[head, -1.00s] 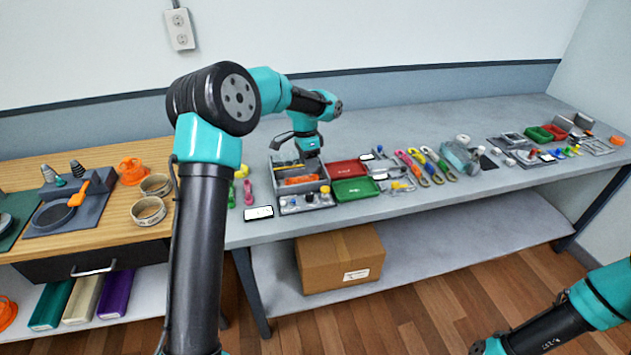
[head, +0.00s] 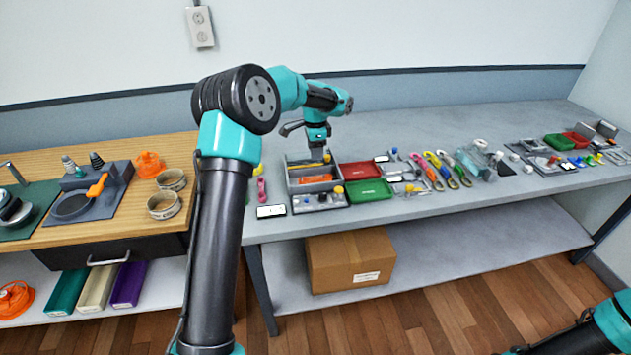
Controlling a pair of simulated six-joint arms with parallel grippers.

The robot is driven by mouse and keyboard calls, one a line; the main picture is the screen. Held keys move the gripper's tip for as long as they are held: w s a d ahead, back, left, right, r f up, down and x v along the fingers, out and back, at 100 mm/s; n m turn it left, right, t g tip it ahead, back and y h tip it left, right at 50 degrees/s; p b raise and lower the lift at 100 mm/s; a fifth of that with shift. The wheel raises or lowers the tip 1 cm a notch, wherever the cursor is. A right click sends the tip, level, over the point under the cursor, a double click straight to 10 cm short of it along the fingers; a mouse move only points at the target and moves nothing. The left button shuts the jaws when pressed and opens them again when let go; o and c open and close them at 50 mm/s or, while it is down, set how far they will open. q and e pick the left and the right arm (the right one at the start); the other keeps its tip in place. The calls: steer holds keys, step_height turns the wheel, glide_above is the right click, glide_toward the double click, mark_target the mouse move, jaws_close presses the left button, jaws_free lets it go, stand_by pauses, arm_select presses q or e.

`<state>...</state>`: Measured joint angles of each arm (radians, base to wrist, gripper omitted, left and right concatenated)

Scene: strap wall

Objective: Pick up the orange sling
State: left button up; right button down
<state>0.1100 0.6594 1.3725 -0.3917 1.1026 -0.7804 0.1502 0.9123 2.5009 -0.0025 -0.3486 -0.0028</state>
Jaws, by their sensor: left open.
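My left gripper (head: 317,155) points down over the grey divided tray (head: 290,178), at the left part of the grey bench. Its jaws are open, and I see nothing held between them. An orange piece (head: 318,179) lies in the tray's front compartment below the gripper; it is too small to tell whether it is a sling. An orange strap-like loop (head: 431,170) lies in the row of coloured slings further right, well away from the gripper. Only part of my right arm shows at the lower right; its gripper is out of frame.
A red tray (head: 360,170) and a green tray (head: 368,190) sit right of the grey tray. A phone (head: 271,211) lies to its left. A wooden counter (head: 120,222) with a sink joins on the left. The bench behind the trays is clear.

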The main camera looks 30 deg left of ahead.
arm_select(q)
glide_above(314, 178)
steer(key=f, duration=0.7)
steer(key=shift+s+d, duration=0.1)
steer(key=shift+d, duration=0.25)
steer(key=shift+f, duration=0.1)
steer(key=shift+w+a+f, duration=0.1)
steer(key=shift+a+f, duration=0.1)
steer(key=shift+f, duration=1.1)
steer(key=shift+w+a+f, duration=0.1)
steer(key=shift+a+f, duration=0.05)
steer(key=shift+f, duration=1.15)
jaws_close()
